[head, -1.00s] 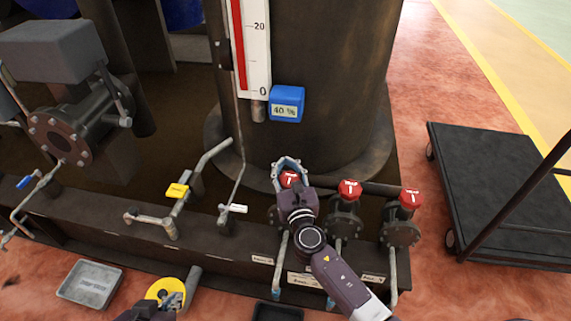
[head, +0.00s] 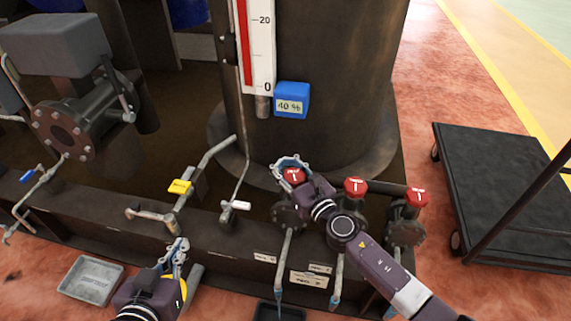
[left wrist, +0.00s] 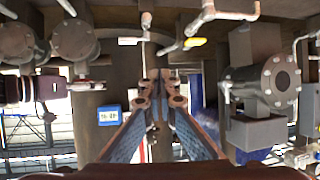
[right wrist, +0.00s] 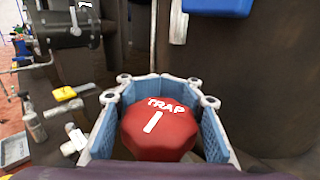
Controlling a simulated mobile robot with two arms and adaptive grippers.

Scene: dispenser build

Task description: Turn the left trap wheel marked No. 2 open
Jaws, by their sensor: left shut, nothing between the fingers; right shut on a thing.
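The left red trap wheel (head: 296,176) is the leftmost of three red wheels on the skid's front. My right gripper (head: 291,165) is shut on it, with fingers on either side of the rim. In the right wrist view, the wheel (right wrist: 158,130) fills the space between the blue finger pads and shows "TRAP" and a white bar. My left gripper (head: 177,250) is shut and empty, raised in front of the skid's lower left. Its closed fingers show in the left wrist view (left wrist: 160,90). White label plates (head: 310,279) sit below the wheel; their text is too small to read surely.
Two more red wheels, the middle (head: 355,187) and right (head: 417,196), stand close to my right arm. A yellow-handled valve (head: 180,187) is left. A grey tray (head: 90,280) lies on the floor. A black cart (head: 500,190) stands right. A blue gauge box (head: 292,99) hangs above.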

